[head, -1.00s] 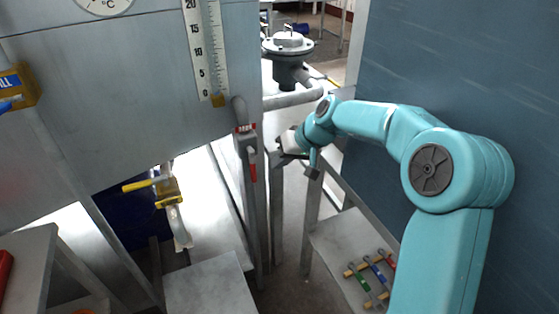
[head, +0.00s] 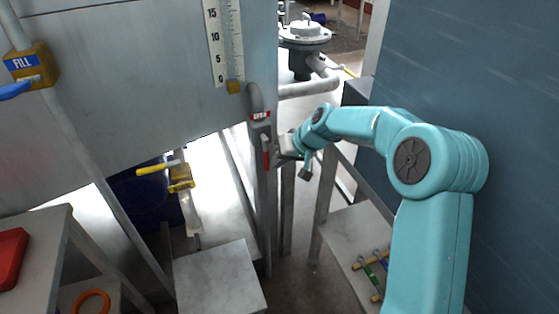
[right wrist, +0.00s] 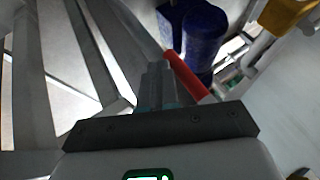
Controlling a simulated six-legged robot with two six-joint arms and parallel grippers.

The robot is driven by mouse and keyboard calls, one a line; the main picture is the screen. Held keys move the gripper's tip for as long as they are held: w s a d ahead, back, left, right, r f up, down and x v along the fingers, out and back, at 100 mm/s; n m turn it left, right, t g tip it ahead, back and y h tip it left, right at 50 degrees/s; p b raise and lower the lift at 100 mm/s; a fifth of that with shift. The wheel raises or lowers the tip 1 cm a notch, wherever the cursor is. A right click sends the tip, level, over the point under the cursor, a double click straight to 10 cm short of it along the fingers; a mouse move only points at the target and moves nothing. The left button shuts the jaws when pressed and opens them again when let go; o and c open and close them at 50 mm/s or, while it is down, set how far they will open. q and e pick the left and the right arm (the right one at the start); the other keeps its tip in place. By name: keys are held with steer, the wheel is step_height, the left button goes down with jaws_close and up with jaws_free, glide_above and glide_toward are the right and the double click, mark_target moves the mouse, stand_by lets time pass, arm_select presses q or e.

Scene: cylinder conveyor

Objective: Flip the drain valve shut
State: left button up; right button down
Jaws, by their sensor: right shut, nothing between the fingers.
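A red lever (head: 266,158) hangs down on an upright grey pipe (head: 256,104) with a red-and-white label, at the tank's lower right corner. A yellow valve (head: 181,178) with a yellow handle sits under the tank above a clear tube. I cannot read which one is marked drain. My right gripper (head: 284,153) is just right of the red lever, shut and empty. In the right wrist view its fingers (right wrist: 156,84) are beside the red lever (right wrist: 188,76); I cannot tell if they touch. My left gripper is not in view.
The grey tank (head: 130,90) fills the upper left, with a yellow FILL valve (head: 33,66) and a scale (head: 224,45). A blue wall (head: 470,90) stands right of my arm. A grey bench (head: 218,282) and a blue drum (head: 145,198) are below the tank.

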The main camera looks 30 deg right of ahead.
mark_target(266, 169)
steer(key=a+y+b, duration=0.1)
steer(key=b, duration=0.3)
steer(key=a+f+m+t+y+b, duration=0.1)
steer(key=y+b, duration=0.1)
steer(key=b, duration=0.2)
steer(key=a+t+y+b, duration=0.1)
steer(key=y+b, duration=0.1)
steer(key=b, duration=0.2)
steer(key=shift+w+a+f+m, duration=0.25)
steer(key=shift+w+f+m, duration=0.05)
steer(key=shift+w+f, duration=0.1)
arm_select(q)
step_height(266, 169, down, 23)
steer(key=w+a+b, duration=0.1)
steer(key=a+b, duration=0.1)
steer(key=b, duration=0.9)
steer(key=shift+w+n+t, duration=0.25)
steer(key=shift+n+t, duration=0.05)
arm_select(e)
steer(key=w+a+r+m+t+y, duration=0.1)
steer(key=a+r+m+t+y, duration=0.2)
steer(key=a+r+y, duration=0.2)
steer(key=shift+w+a+r+t+y, duration=0.15)
steer(key=shift+w+a+t+y, duration=0.05)
steer(key=shift+a+t+y, duration=0.25)
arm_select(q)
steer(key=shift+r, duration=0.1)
